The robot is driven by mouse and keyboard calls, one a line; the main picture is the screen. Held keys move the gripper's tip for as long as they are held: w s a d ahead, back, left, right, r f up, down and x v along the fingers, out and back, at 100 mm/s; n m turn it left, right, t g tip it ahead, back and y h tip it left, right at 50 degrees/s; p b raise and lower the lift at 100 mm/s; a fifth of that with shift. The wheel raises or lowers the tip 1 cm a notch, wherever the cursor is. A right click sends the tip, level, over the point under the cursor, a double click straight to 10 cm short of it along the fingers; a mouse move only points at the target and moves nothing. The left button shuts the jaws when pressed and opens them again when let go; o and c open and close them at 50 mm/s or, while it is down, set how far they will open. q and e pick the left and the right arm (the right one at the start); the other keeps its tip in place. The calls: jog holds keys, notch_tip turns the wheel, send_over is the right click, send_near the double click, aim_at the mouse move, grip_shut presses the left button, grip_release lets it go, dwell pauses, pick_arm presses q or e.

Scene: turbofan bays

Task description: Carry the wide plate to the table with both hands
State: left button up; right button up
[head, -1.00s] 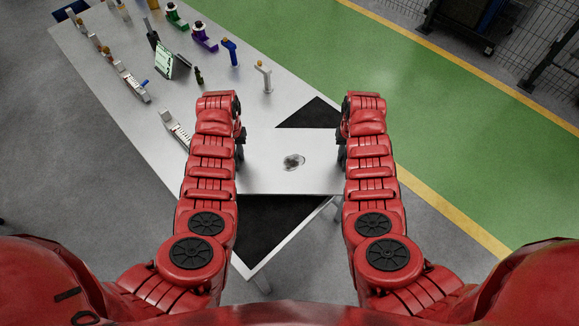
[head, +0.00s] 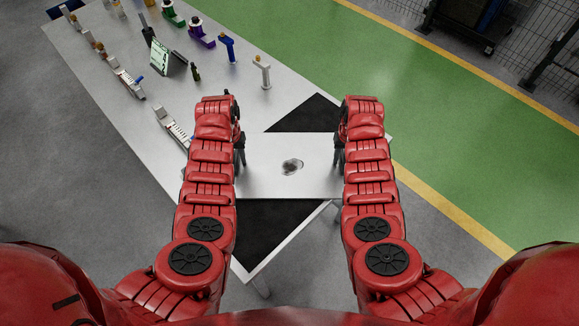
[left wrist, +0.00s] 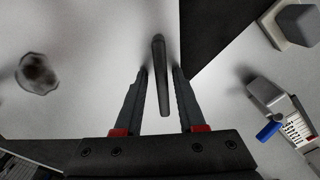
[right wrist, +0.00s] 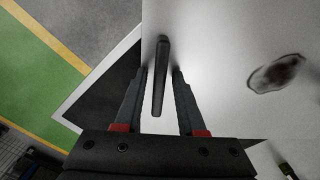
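The wide plate (head: 292,187) is a pale flat panel with a dark smudge near its middle. In the head view it lies between my arms, over the black mat on the table (head: 150,128). I cannot tell whether it touches the mat. My left gripper (left wrist: 160,74) is open, its fingers on either side of a dark bar handle (left wrist: 160,85) with gaps showing. My right gripper (right wrist: 161,74) is open around the other dark handle (right wrist: 159,90), also with gaps. In the head view my forearms partly hide the plate's left and right ends.
The black mat (head: 270,228) shows beyond and in front of the plate. Toward the far left the table carries a small screen (head: 166,60), a blue part (head: 228,48), a grey part (head: 263,72) and several other parts. Green floor (head: 440,110) lies to the right.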

pick_arm(q)
jog(key=shift+o, duration=0.3)
pick_arm(e)
jog(key=shift+o, duration=0.3)
pick_arm(q)
jog(key=shift+a, duration=0.1)
jog(key=shift+r, duration=0.55)
pick_arm(e)
jog(key=shift+r, duration=0.1)
pick_arm(q)
notch_tip(320, 180, up, 11)
pick_arm(e)
notch_tip(320, 180, up, 12)
